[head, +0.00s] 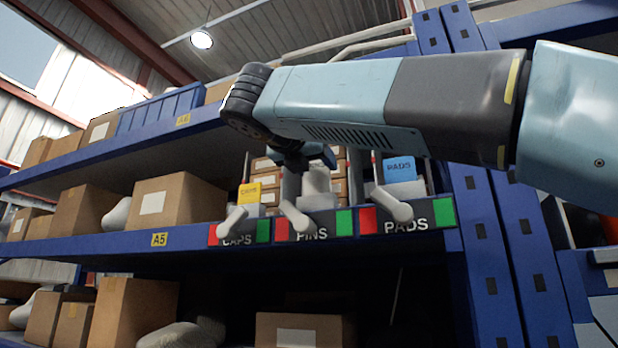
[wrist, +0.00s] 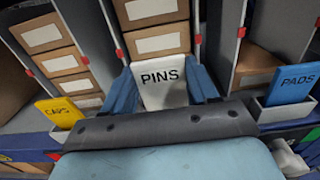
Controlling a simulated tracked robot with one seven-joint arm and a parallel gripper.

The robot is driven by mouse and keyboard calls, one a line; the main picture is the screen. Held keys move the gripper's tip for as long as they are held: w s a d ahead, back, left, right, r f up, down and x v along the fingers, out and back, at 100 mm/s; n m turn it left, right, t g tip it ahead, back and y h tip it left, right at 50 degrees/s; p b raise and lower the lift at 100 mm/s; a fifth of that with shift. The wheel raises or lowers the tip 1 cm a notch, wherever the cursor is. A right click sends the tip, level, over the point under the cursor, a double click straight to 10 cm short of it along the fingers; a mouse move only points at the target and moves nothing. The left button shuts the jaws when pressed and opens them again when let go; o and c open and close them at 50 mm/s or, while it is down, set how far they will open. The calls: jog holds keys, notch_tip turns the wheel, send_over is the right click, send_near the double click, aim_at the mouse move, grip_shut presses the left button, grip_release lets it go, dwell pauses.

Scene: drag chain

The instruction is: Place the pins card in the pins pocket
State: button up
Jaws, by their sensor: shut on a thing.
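The white pins card (wrist: 162,84), lettered PINS, stands upright in the middle bay in the wrist view. My gripper (wrist: 163,92) is shut on it, with one blue finger at each side edge. In the head view my gripper (head: 303,172) hangs in front of the middle bay, above the PINS label (head: 312,235), with the pale card (head: 317,180) beside its finger. A light grey pocket (head: 315,202) shows just below the card in the head view. The wrist housing hides the card's lower edge and the pocket in the wrist view, so I cannot tell whether the card is inside.
The yellow caps card (wrist: 59,112) stands in the left bay and the blue pads card (wrist: 292,85) in its pocket (wrist: 285,110) at right. Grey dividers (wrist: 222,40) flank the middle bay. Stacked cartons (wrist: 156,40) stand behind. Pale levers (head: 296,218) project from the shelf front.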

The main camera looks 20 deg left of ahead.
aim_at(316, 180)
jog(key=shift+f, duration=1.5)
jog(key=shift+f, duration=0.1)
jog(key=o, duration=1)
jog(key=s, duration=0.8)
jog(key=s+a, duration=0.1)
jog(key=s, duration=0.3)
